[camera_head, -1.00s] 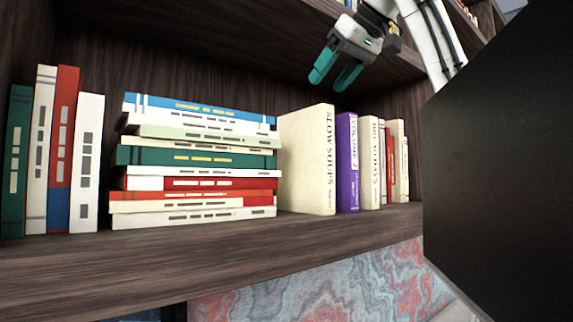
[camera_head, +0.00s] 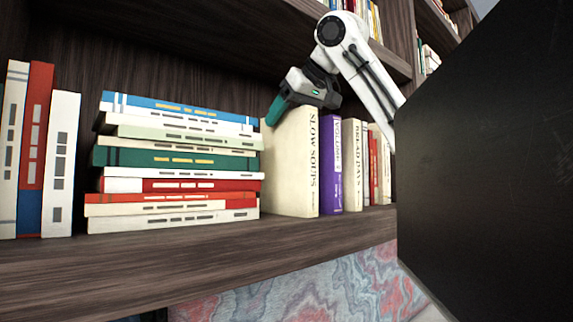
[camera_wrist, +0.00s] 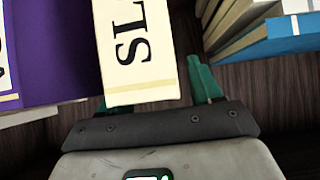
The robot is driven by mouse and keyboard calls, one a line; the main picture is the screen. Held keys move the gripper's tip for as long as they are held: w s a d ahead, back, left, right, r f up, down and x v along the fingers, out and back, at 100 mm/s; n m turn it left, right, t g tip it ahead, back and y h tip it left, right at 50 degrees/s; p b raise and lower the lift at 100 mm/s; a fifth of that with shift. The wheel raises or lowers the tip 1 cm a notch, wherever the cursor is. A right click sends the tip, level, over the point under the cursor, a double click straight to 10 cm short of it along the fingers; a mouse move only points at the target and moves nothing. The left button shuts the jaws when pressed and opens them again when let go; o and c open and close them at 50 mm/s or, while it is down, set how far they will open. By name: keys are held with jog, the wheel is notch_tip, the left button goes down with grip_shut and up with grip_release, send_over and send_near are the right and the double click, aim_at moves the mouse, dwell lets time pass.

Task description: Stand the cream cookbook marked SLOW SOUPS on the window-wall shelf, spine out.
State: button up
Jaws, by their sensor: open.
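The cream SLOW SOUPS book (camera_head: 294,168) stands upright on the shelf, its lettered spine facing out, between a pile of books and a purple book. One teal finger shows at the book's upper left; the other is hidden. In the wrist view the cream spine (camera_wrist: 137,50) lies between my open fingers (camera_wrist: 155,88). The right finger is apart from the book, with a gap. The left finger is mostly hidden behind the books, so its contact cannot be told.
The purple book (camera_head: 331,165) stands close on the right, with more upright books beyond. The flat pile (camera_head: 180,160) is close on the left. Upright books (camera_head: 35,150) stand at far left. A shelf board (camera_head: 350,45) hangs above. A large dark panel (camera_head: 490,170) blocks the right.

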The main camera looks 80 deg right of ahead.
grip_shut()
dwell(0.7)
dwell(0.8)
